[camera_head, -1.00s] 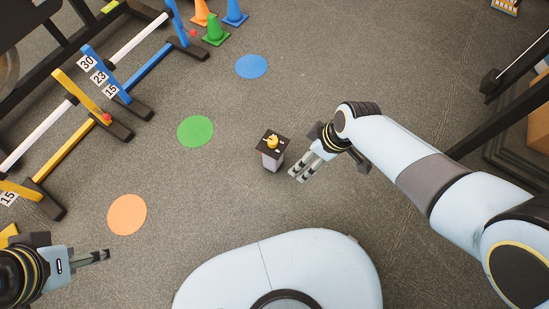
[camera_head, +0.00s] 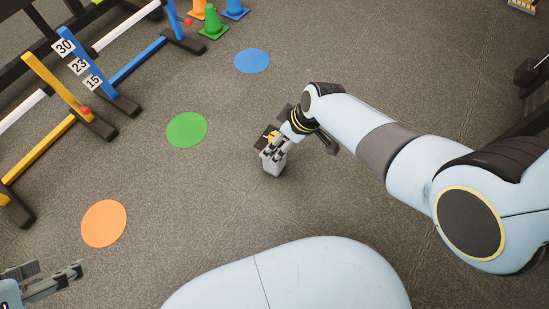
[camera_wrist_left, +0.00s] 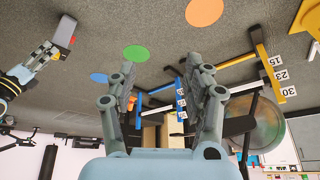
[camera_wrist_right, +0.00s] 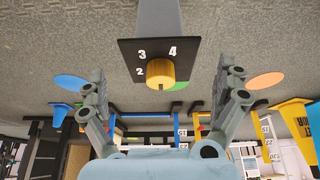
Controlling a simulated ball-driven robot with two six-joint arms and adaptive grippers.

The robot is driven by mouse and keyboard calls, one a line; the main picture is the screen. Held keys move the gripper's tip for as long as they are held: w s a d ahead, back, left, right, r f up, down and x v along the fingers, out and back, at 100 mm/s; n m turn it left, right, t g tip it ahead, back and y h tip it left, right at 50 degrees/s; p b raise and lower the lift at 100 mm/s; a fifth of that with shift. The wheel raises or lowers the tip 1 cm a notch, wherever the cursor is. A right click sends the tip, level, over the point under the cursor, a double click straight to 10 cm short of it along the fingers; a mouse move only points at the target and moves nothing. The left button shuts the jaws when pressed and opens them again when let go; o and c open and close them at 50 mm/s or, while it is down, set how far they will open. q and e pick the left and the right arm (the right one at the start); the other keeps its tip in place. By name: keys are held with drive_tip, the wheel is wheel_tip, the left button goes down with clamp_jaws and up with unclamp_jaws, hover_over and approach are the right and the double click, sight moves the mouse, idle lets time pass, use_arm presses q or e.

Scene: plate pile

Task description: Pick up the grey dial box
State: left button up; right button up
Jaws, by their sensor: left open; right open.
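The grey dial box (camera_head: 274,166) stands upright on the floor in the middle of the head view. It has a black top plate with a yellow knob, and my right gripper partly covers it. In the right wrist view the black plate with numbers and the yellow knob (camera_wrist_right: 160,72) shows above and between the spread fingers. My right gripper (camera_head: 270,146) is open at the box's top; I cannot tell if it touches. My left gripper (camera_head: 80,268) is open and empty at the lower left, well away from the box, which shows small at the upper left of the left wrist view (camera_wrist_left: 65,40).
Orange (camera_head: 104,223), green (camera_head: 187,130) and blue (camera_head: 251,61) discs lie flat on the floor left of and beyond the box. Yellow and blue hurdles (camera_head: 135,65) stand at the left. Small cones (camera_head: 213,25) stand at the top. Floor around the box is clear.

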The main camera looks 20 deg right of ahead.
drive_tip(key=b+x, duration=0.2)
drive_tip(key=x, duration=0.1)
drive_tip(key=shift+s, duration=0.1)
drive_tip(key=shift+a+f+b, duration=0.2)
drive_tip(key=shift+f+b, duration=0.4)
drive_tip(key=shift+b, duration=0.15)
drive_tip(key=shift+w+a+f+b, duration=0.1)
drive_tip(key=shift+w+f+b, duration=0.25)
drive_tip(key=shift+w, duration=0.05)
use_arm(q)
drive_tip(key=f+t, duration=0.1)
drive_tip(key=f, duration=0.1)
drive_tip(key=f+t, duration=0.3)
drive_tip(key=t, duration=0.1)
drive_tip(key=shift+w+d+f, duration=0.15)
drive_tip(key=shift+w+f, duration=0.1)
drive_tip(key=shift+f, duration=0.15)
use_arm(e)
drive_tip(key=c, duration=1.6)
use_arm(q)
drive_tip(key=shift+w+r, duration=0.15)
use_arm(e)
drive_tip(key=shift+w+r, duration=0.1)
drive_tip(key=shift+r, duration=0.1)
